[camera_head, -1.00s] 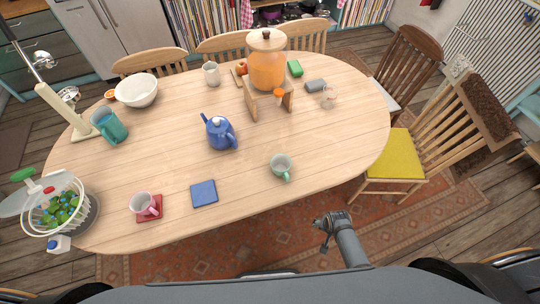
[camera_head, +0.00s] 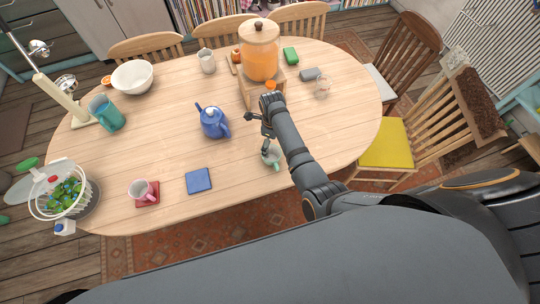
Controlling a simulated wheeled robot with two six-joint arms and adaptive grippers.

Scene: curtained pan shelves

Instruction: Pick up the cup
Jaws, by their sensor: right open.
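A light green cup (camera_head: 270,156) stands on the wooden table near its front edge, partly hidden by my right gripper and arm. My right gripper (camera_head: 266,136) is open and points down just above the cup. I cannot tell whether its fingers touch the cup. A pink cup (camera_head: 141,190) stands on a red coaster (camera_head: 149,200) at the front left of the table. A bare blue coaster (camera_head: 199,181) lies to its right. My left gripper is not in view.
A blue teapot (camera_head: 213,121) stands left of my right gripper. A drink dispenser (camera_head: 259,54) on a wooden stand (camera_head: 250,91) is behind it. A glass (camera_head: 322,88) stands to the right. The front middle of the table (camera_head: 235,160) is clear.

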